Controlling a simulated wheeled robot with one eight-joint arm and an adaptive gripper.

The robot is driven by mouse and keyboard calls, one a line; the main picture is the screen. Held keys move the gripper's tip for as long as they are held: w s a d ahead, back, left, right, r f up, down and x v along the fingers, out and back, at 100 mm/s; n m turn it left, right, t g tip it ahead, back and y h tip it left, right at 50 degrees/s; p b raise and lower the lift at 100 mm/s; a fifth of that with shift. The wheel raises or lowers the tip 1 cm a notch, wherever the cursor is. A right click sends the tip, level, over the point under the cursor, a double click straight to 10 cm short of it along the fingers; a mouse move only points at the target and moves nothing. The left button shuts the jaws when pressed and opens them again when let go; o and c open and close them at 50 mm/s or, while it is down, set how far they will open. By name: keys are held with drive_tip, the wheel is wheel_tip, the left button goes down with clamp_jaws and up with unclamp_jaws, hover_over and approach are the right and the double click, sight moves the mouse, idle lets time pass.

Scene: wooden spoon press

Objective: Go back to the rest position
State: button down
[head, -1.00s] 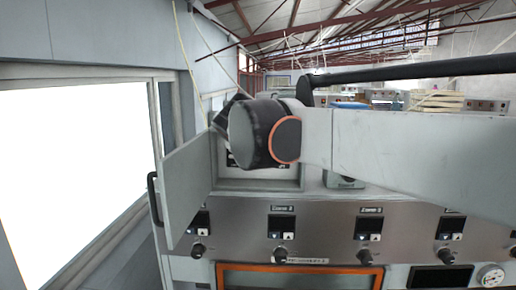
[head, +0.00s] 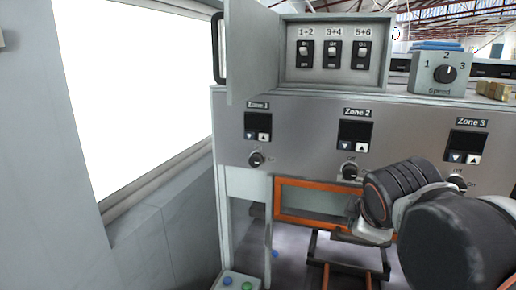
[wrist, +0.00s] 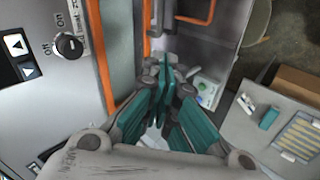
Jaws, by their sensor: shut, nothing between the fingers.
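My gripper (wrist: 164,85) shows in the wrist view with its teal fingers together and nothing between them. It hangs in front of the machine, apart from the panel with a black knob (wrist: 69,44) on the left. In the head view my dark arm joints fill the lower right, in front of the orange frame (head: 277,199) and below the Zone 2 controls. The fingers cannot be made out there.
An open switch box (head: 334,82) with three switches stands on top of the machine, its door (head: 252,50) swung out to the left. A Speed dial box (head: 441,87) is to its right. A button box (head: 236,282) is at the lower left.

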drive_tip(key=s+f+m+b, duration=0.4)
drive_tip(key=f+b, duration=0.1)
drive_tip(key=f, duration=0.4)
drive_tip(key=s+a+f+m+g+y+b, duration=0.1)
drive_tip(key=s+f+m+b, duration=0.2)
drive_tip(key=f, duration=0.6)
drive_tip(key=s+f+m+y+b, duration=0.1)
drive_tip(key=s+f+m+b, duration=0.3)
drive_tip(key=f, duration=0.5)
drive_tip(key=m+b, duration=0.1)
drive_tip(key=b, duration=0.1)
drive_tip(key=shift+s+a+f+g+b, duration=0.25)
drive_tip(key=shift+s+g+b, duration=0.05)
drive_tip(key=shift+b, duration=0.1)
drive_tip(key=c, duration=2.3)
unclamp_jaws()
